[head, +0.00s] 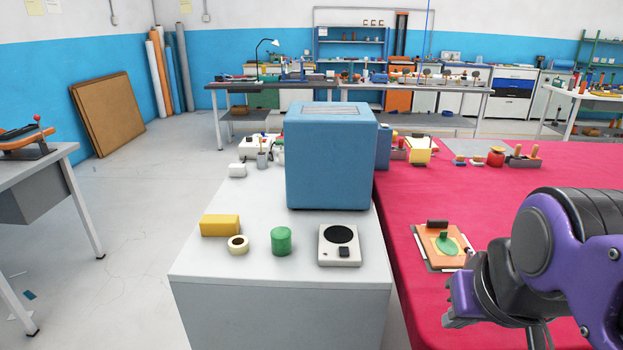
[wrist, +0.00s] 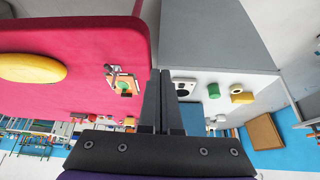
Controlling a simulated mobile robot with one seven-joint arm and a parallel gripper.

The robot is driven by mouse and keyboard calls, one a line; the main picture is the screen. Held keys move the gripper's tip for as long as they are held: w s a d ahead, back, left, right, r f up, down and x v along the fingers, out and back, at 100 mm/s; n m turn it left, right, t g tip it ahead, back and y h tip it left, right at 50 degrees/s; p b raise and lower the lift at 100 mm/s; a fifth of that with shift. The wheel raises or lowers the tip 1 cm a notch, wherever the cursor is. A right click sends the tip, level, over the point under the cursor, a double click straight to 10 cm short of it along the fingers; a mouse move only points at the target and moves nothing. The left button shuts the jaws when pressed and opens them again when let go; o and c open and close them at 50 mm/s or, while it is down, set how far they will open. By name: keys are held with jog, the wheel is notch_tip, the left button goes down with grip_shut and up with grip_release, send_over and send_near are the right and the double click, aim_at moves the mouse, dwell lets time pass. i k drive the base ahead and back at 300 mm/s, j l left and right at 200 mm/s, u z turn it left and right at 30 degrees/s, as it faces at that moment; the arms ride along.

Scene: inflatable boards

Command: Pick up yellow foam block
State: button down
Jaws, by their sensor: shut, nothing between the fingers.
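The yellow foam block (head: 220,225) lies on the grey cabinet top (head: 265,264), near its left edge, behind a cream tape roll (head: 238,245). In the wrist view the block (wrist: 243,98) is small and distant, right of my fingers and partly behind the roll. My gripper (wrist: 165,72) is shut and empty, with its dark fingers together in the wrist view. In the head view my arm is at the right over the red table, well away from the block; the fingertips are not clear there.
A green cylinder (head: 281,241) and a white device with a black disc (head: 339,246) stand right of the block. A tall blue box (head: 331,160) stands behind them. An orange board (head: 440,247) lies on the red table (head: 500,180). The cabinet's front strip is clear.

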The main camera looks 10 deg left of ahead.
aim_at(215, 225)
jog(key=i+j, duration=0.1)
jog(key=j, duration=0.3)
jog(key=i+j, duration=0.15)
jog(key=j, duration=0.25)
jog(key=i+j, duration=0.1)
jog(key=j, duration=0.3)
jog(key=i+j+u, duration=0.1)
jog(key=j, duration=0.3)
